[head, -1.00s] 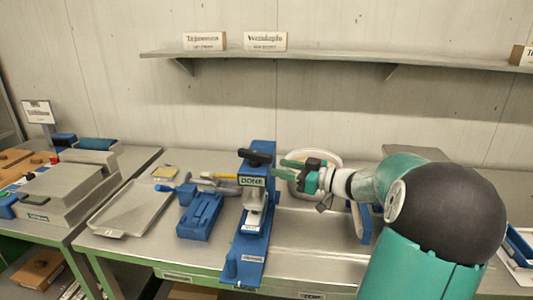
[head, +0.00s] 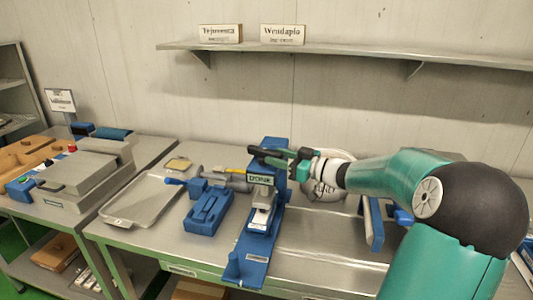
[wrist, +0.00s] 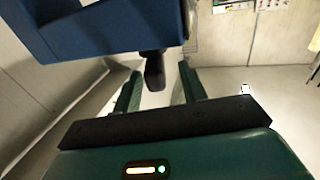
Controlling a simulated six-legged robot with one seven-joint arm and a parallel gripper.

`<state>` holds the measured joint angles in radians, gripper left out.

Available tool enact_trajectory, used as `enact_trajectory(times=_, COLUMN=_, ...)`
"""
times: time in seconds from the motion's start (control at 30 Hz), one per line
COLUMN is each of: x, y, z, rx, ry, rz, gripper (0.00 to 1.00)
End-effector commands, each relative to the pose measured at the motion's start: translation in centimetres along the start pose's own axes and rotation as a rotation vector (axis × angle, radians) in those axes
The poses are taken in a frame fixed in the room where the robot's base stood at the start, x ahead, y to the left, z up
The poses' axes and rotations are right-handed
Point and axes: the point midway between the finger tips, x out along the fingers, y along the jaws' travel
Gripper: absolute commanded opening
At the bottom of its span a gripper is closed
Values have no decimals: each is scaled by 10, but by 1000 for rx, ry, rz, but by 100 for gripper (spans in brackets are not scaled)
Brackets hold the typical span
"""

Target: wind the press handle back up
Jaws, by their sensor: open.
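The blue press (head: 257,222) stands upright on the bench and bears a label reading DONE (head: 261,180). Its black handle (head: 264,153) is at the top. My gripper (head: 291,155) reaches in from the right, at the handle's right end. In the wrist view my gripper (wrist: 159,84) is open, with its green fingers apart. The black handle end (wrist: 154,72) shows in the gap between them, and I cannot tell whether either finger touches it. The blue press body (wrist: 95,30) fills the upper left of that view.
A blue fixture (head: 207,209) and a metal tray (head: 142,200) lie left of the press. A round white pot (head: 328,187) stands behind my arm. A shelf (head: 350,53) runs along the wall above. The bench right of the press has a bare stretch (head: 320,237).

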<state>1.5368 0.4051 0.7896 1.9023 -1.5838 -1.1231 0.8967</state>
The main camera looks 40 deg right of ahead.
Motion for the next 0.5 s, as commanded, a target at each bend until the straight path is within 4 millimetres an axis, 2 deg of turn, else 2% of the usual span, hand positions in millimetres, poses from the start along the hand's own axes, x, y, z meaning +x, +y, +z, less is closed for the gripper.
enact_trajectory(times=0.1, x=22, y=2, z=1, rx=3, ry=2, rz=0, gripper=42)
enact_trajectory(times=0.23, x=39, y=4, z=1, rx=2, ry=1, rz=1, gripper=42)
enact_trajectory(times=0.5, x=48, y=6, z=1, rx=1, ry=0, rz=3, gripper=42)
